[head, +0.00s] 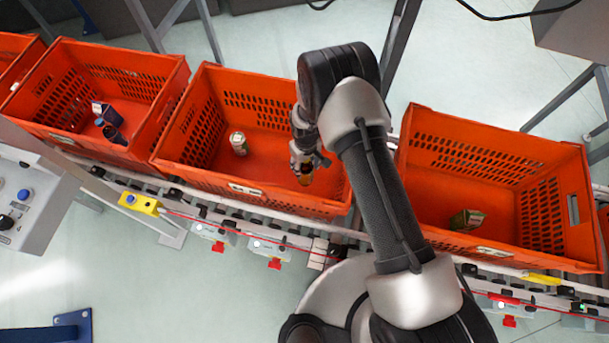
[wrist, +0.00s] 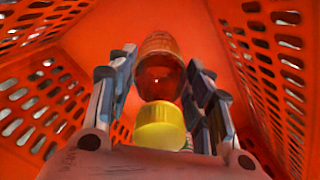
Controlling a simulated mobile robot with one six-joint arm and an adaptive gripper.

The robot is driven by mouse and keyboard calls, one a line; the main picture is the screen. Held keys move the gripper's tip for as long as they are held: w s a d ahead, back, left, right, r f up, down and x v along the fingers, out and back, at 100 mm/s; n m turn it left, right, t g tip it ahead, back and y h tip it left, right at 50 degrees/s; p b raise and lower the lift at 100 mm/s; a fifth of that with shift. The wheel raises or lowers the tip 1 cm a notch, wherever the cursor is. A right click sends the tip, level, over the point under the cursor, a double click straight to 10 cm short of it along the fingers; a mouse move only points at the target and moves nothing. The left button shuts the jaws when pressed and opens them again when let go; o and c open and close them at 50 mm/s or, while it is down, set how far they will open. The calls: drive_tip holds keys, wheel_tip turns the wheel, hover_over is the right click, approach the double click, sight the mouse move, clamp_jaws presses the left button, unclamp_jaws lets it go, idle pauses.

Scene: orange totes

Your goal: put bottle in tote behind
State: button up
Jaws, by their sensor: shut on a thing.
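My gripper (head: 303,160) reaches down into the middle orange tote (head: 265,197), near its right wall. It is shut on an amber bottle with a yellow cap. The bottle (wrist: 160,68) shows between the two fingers in the wrist view, cap toward the camera. In the head view only a small amber part of the bottle (head: 305,179) shows below the fingers. Whether the bottle touches the tote floor I cannot tell. Another orange tote (head: 150,125) stands to the left and one (head: 560,150) to the right, beyond my arm.
A small whitish carton or can (head: 238,144) is in the middle tote. Dark blue items (head: 110,128) lie in the left tote, and a small green-brown box (head: 466,220) in the right one. The totes stand on a conveyor (head: 205,205). A control panel (head: 30,195) is at the left.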

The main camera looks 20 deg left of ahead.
sight(305, 174)
drive_tip(key=shift+w+f+b, duration=0.1)
drive_tip(key=shift+f+b, duration=0.85)
drive_tip(key=shift+f, duration=2.65)
drive_tip(key=shift+f, duration=0.2)
drive_tip(key=o, duration=1.5)
drive_tip(key=shift+c, duration=0.2)
drive_tip(key=shift+r, duration=0.1)
